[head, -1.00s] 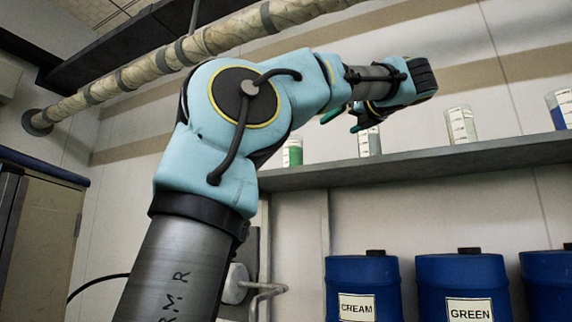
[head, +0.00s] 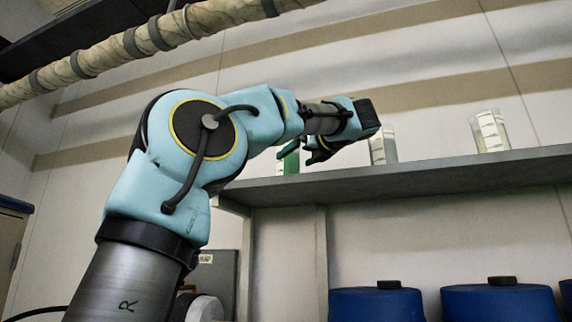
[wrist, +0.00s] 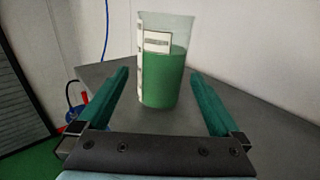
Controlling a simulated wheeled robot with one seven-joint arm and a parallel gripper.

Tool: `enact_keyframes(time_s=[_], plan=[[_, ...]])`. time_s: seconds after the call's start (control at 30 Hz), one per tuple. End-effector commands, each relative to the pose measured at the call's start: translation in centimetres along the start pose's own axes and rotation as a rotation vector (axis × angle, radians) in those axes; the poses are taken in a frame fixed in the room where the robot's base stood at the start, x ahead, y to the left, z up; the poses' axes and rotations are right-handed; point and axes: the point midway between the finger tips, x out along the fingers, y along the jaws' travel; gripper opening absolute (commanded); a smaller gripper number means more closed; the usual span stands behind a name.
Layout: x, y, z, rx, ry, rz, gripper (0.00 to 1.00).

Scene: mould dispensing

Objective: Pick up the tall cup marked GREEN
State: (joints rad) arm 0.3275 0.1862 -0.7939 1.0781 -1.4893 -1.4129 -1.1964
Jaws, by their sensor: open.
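A tall clear cup with green contents (wrist: 165,75) stands upright on the grey shelf, ahead of my gripper in the wrist view. Its white label is seen at an angle and I cannot read it. In the head view the same green cup (head: 291,160) stands near the shelf's left end, partly hidden by my gripper. My gripper (wrist: 160,85) is open, with one teal finger on each side of the cup's lower part and gaps between. In the head view my gripper (head: 302,150) is at shelf height beside the cup.
The grey shelf (head: 420,172) also holds a cup with grey contents (head: 383,148) and a pale cup (head: 490,132), both to the right. Blue drums (head: 376,304) stand below. A ribbed pipe (head: 130,45) runs overhead.

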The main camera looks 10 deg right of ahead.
Motion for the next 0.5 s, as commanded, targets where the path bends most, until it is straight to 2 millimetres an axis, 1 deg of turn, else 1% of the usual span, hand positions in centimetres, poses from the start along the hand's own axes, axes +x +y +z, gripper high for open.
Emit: enact_keyframes(time_s=[0.03,0.17,0.23,0.4,0.5], plan=[[0.5,0.0,0.1,0.001,0.000,0.000,1.00],[1.3,0.0,0.1,0.001,0.000,0.001,1.00],[2.0,0.0,0.1,0.003,0.000,0.001,1.00],[4.4,-0.2,-0.1,0.003,0.001,0.001,1.00],[5.6,-0.2,-0.2,0.001,0.000,0.000,1.00]])
